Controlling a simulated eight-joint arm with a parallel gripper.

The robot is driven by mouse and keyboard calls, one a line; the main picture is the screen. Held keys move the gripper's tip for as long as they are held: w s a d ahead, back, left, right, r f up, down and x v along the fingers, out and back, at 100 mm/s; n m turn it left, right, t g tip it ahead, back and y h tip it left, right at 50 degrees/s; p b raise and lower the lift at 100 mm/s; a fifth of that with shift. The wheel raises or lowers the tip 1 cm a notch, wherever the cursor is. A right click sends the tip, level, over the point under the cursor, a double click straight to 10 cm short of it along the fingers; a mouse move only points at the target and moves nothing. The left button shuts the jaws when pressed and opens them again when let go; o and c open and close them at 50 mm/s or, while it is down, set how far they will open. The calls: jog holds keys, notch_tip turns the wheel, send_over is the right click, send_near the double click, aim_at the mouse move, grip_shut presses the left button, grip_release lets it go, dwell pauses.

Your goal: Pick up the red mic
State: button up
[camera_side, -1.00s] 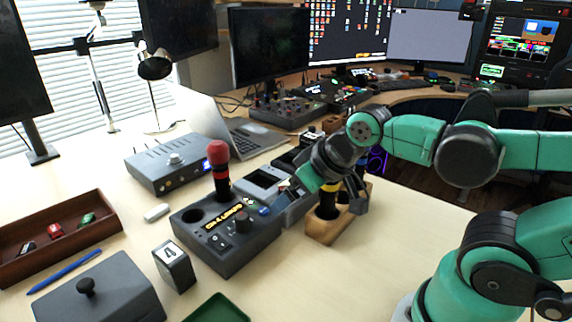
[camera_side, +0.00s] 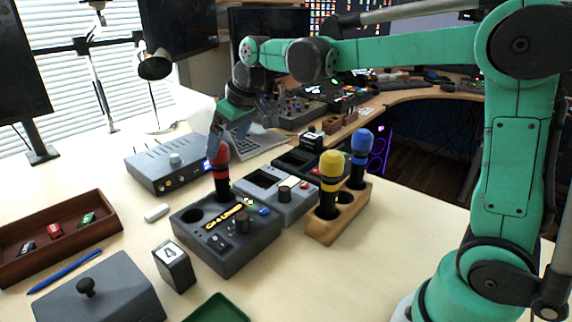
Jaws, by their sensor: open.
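The red mic (camera_side: 221,172) stands upright in a hole of the dark grey box (camera_side: 234,252), its red head up and a dark body with a red band below. My gripper (camera_side: 216,143) is at the top of the red mic, pointing down, with a finger beside its head. The gripper is open; the far finger is hard to make out, and I cannot tell if it touches the mic.
A yellow mic (camera_side: 330,180) and a blue mic (camera_side: 359,155) stand in a wooden block (camera_side: 322,231) to the right. A grey knobbed device (camera_side: 165,170) is close behind on the left. A numbered block (camera_side: 174,267) stands in front.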

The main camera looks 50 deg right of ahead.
aim_at(222, 181)
jog(key=shift+w+d+f, duration=0.1)
jog(key=shift+w+f, duration=0.1)
jog(key=shift+w, duration=0.35)
jog(key=shift+w+f, duration=0.15)
jog(key=shift+w, duration=0.35)
jog(key=shift+w+f, duration=0.2)
jog(key=shift+f, duration=0.05)
jog(key=shift+x, duration=2.65)
jog(key=shift+s, duration=0.1)
grip_shut()
